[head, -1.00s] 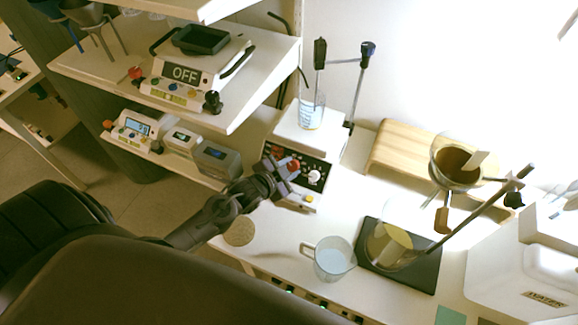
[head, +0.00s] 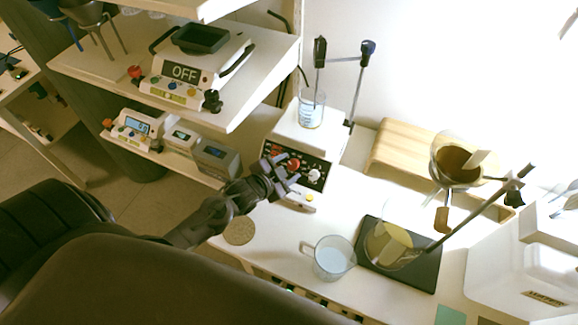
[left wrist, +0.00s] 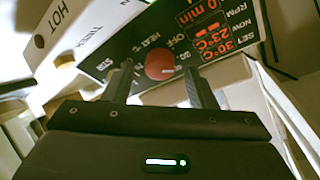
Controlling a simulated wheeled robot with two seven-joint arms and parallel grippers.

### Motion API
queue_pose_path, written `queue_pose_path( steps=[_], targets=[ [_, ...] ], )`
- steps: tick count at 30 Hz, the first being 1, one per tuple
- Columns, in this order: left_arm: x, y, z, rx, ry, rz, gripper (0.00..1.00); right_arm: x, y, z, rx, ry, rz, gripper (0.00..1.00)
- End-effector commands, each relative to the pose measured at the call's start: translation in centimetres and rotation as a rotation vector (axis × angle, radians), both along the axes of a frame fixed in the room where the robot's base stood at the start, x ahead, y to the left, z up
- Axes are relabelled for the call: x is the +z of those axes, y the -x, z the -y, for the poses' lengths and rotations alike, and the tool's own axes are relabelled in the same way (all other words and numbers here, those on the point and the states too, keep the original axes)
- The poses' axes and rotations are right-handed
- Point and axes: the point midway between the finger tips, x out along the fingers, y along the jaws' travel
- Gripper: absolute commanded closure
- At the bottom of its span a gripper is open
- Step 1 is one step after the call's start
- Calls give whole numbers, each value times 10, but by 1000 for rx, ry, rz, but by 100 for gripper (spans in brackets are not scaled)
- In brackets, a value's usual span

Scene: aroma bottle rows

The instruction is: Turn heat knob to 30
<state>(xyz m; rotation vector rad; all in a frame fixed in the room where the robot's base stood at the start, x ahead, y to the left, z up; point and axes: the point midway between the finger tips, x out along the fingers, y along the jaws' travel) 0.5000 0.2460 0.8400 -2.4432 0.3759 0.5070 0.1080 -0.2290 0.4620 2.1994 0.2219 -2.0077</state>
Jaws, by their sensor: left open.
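The hotplate stirrer (head: 300,140) stands on the bench with a beaker (head: 311,112) on its plate. Its black front panel bears a red heat knob (head: 293,165) and a white knob (head: 314,175). In the left wrist view the red knob (left wrist: 159,66) sits beside the "HEAT °C" lettering, and the display (left wrist: 215,35) shows SET 30°C and NOW 23°C. My left gripper (head: 284,180) is open in front of the panel. In the left wrist view its fingers (left wrist: 158,72) lie either side of the knob; contact cannot be told. My right gripper is not in view.
A clear mug (head: 333,259) and a black plate (head: 418,270) under a flask lie to the right. Shelves (head: 215,105) with devices are at left. A round cork mat (head: 239,231) lies near my arm.

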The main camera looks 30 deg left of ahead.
Motion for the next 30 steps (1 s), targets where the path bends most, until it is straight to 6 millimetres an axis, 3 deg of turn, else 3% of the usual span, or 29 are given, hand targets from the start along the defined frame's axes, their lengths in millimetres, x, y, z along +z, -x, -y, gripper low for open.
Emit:
queue_pose_path(
  steps=[6, 12, 30],
  targets=[
    [14, 33, -5, -3, -1, -2, 49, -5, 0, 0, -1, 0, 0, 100],
    [25, 53, -9, -1, -1, -1, 49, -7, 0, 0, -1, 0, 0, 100],
    [29, 59, -9, -1, -1, 0, 49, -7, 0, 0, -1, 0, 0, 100]
  ],
)
